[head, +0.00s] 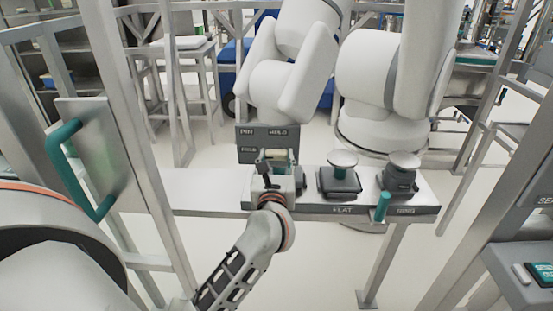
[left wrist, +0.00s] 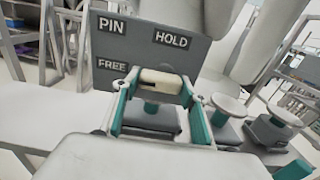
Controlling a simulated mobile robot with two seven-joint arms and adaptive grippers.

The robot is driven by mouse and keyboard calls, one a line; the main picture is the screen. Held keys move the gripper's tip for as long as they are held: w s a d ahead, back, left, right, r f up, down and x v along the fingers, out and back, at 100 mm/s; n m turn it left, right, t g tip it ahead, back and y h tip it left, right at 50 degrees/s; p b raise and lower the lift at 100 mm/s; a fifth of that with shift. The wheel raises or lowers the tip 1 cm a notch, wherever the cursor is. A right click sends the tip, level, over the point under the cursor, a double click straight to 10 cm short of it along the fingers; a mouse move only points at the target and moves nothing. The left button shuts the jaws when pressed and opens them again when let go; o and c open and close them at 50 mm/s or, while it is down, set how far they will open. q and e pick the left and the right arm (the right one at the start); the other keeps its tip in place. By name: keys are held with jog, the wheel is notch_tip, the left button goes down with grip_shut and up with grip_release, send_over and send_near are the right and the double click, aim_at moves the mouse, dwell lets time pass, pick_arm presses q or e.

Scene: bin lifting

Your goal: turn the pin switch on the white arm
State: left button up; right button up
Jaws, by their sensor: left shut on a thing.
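The white arm (head: 375,75) stands behind a metal shelf. A dark grey panel (head: 262,134) at its front is marked PIN, HOLD and FREE; it fills the upper middle of the left wrist view (left wrist: 140,38). The pin switch shows there as a cream knob (left wrist: 163,80) in front of the panel, below HOLD and right of FREE. My left gripper (head: 277,162) is at the panel, its fingers on either side of the knob and shut on it. In the head view the gripper mostly hides the knob. My right gripper is not in view.
Two dark blocks with round pale tops (head: 342,160) (head: 403,160) stand on the shelf (head: 215,188) right of my gripper. A short teal post (head: 382,206) is at its front edge. A metal frame with a teal handle (head: 75,170) stands at left.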

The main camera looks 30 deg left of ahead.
pick_arm(q)
jog(key=o, duration=1.1)
jog(key=v, duration=1.2)
jog(key=shift+s, duration=0.1)
